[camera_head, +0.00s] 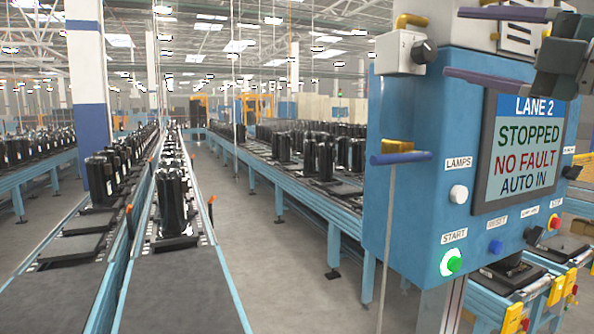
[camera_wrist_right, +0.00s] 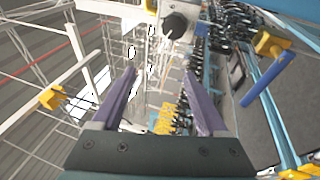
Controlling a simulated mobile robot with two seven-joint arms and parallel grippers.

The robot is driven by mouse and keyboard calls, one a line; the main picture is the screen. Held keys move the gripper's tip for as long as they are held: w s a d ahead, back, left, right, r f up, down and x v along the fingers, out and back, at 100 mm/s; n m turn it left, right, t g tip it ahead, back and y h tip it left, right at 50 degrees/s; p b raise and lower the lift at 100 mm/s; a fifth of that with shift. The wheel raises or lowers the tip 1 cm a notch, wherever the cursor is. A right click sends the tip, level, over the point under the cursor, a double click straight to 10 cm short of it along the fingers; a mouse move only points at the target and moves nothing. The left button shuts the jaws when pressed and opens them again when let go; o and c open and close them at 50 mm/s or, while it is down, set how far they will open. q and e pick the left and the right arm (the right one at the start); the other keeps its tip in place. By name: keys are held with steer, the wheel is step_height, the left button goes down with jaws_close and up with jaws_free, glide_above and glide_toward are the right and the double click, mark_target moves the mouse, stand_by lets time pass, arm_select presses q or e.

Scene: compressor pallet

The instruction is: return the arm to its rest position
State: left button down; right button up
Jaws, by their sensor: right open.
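My right gripper (camera_head: 452,42) is at the upper right of the head view, in front of the top of the blue control panel (camera_head: 400,110). Its two purple fingers are spread apart with nothing between them. In the right wrist view the open gripper (camera_wrist_right: 160,72) shows the same empty gap. A grey box with a black knob (camera_head: 424,52) is on the panel's upper left, just left of the fingers. It also shows beyond the fingertips in the wrist view (camera_wrist_right: 176,26). My left gripper is not in view.
The panel's screen (camera_head: 522,150) reads "LANE 2 STOPPED NO FAULT AUTO IN". The green start button (camera_head: 452,263) is lit. A blue lever (camera_head: 400,158) sticks out at the panel's left. Conveyors carry black compressors (camera_head: 172,200); the grey aisle floor (camera_head: 262,270) is clear.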

steer(key=s+a+f+m+g+h+p, duration=0.1)
steer(key=s+f+m+h, duration=0.3)
steer(key=f+m, duration=0.3)
steer(key=s+f+m+g+h+p, duration=0.1)
steer(key=s+f+m+h, duration=0.35)
steer(key=f+m, duration=0.3)
steer(key=s+a+f+m+g+h+p, duration=0.1)
steer(key=s+f+m+h+p, duration=0.15)
steer(key=f+m+h, duration=0.45)
steer(key=s+a+f+m+g+y, duration=0.1)
steer(key=s+f+g, duration=0.4)
steer(key=s, duration=0.7)
steer(key=s+a+f+m+g+y, duration=0.1)
steer(key=s+f+g, duration=0.3)
steer(key=s, duration=0.8)
steer(key=shift+a+f+m+g+y+p, duration=0.35)
steer(key=shift+m+g+y+p, duration=0.1)
steer(key=shift+g+y, duration=0.1)
steer(key=shift+c, duration=0.4)
